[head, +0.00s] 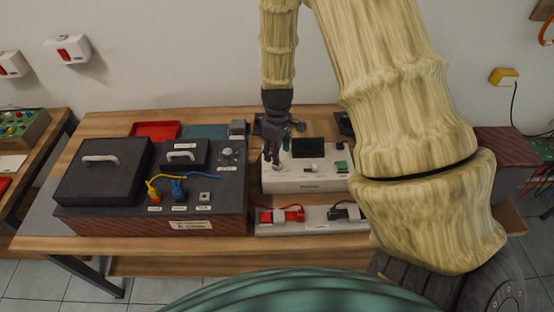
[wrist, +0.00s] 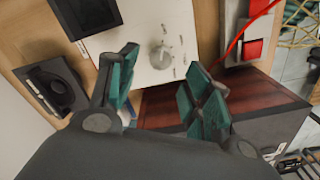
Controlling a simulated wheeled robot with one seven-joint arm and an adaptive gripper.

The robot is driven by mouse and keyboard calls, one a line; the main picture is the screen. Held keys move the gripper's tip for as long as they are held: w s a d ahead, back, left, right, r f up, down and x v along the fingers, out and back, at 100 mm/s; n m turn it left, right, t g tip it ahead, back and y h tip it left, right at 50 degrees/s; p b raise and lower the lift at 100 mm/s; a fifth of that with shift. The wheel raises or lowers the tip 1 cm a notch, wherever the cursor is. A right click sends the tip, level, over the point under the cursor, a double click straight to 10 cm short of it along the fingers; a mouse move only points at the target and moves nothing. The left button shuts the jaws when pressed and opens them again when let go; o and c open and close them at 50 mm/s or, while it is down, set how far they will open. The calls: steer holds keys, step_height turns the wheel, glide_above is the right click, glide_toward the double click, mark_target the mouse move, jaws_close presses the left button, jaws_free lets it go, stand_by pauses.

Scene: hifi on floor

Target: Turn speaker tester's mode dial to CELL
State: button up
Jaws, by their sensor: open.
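The white instrument panel with a dark screen (head: 307,147), which I take to be the speaker tester, stands on the table right of the large dark box. Its label is too small to read. In the wrist view a pale round dial (wrist: 161,57) with small marks around it sits on the white panel (wrist: 150,22). The marks and the dial's setting cannot be read. My gripper (head: 274,155) points down over the panel's left part, hiding some of it. In the wrist view my gripper (wrist: 162,63) has its teal fingers apart, with the dial between and beyond the tips. Contact is not visible.
The dark box (head: 150,190) carries a handled lid, yellow and blue leads and another dial (head: 228,152). A white strip (head: 318,226) with red and black clips lies in front.

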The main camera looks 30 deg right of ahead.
steer(key=shift+f+p, duration=0.7)
steer(key=shift+f, duration=2.05)
steer(key=c, duration=1.1)
